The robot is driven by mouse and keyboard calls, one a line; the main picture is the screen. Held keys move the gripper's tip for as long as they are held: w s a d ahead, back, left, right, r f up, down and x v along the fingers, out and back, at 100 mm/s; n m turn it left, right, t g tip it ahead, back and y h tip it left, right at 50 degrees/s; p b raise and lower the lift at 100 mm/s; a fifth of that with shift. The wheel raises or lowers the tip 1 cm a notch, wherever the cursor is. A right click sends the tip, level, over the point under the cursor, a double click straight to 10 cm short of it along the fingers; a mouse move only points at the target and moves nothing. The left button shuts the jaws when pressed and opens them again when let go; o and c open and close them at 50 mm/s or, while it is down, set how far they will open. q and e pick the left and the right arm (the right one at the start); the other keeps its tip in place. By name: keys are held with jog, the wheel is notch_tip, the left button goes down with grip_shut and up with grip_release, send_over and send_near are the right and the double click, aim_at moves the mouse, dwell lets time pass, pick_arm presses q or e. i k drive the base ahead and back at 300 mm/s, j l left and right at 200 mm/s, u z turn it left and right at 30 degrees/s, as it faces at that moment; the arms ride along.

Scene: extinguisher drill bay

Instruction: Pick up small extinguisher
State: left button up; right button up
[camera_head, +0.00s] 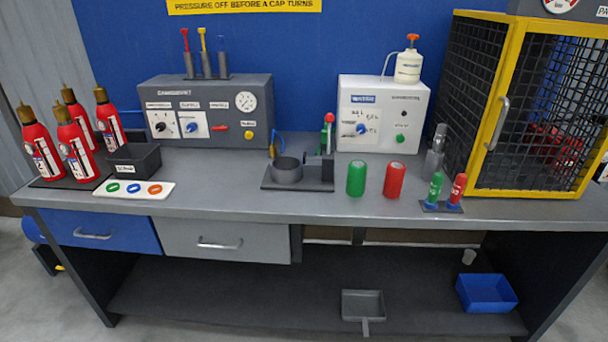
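Several small red extinguishers with brass-coloured tops and white labels stand upright in a cluster on a dark mat (48,184) at the left end of the bench. The front ones are a left extinguisher (40,148) and one to its right (74,146). Behind them stand another extinguisher (76,112) and a right-hand one (106,118), partly covered by its neighbours and a dark box. Neither of my grippers shows in the head view.
A dark box (134,160) and a white strip with coloured rings (134,189) sit right of the extinguishers. A grey control box (208,112), a round holder (287,172), green (356,179) and red (394,180) cylinders and a yellow-framed cage (487,105) stand farther right. Bare bench lies front centre.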

aim_at(38, 142)
jog(key=u, duration=1.45)
jog(key=z, duration=0.6)
jog(key=i+j+z, duration=0.45)
jog(key=j+z, duration=0.25)
jog(key=i+j+z, duration=0.15)
jog(key=j+z, duration=0.2)
jog(key=i+j+z, duration=0.1)
jog(key=j, duration=0.45)
jog(key=i+j+z, duration=0.1)
jog(key=j, duration=0.5)
jog(key=i+j+z, duration=0.1)
jog(key=i+j, duration=0.15)
jog(key=j, duration=0.35)
jog(key=i+j, duration=0.1)
jog(key=j, duration=0.45)
jog(key=i+j+z, duration=0.15)
jog(key=j, duration=0.45)
jog(key=k, duration=0.05)
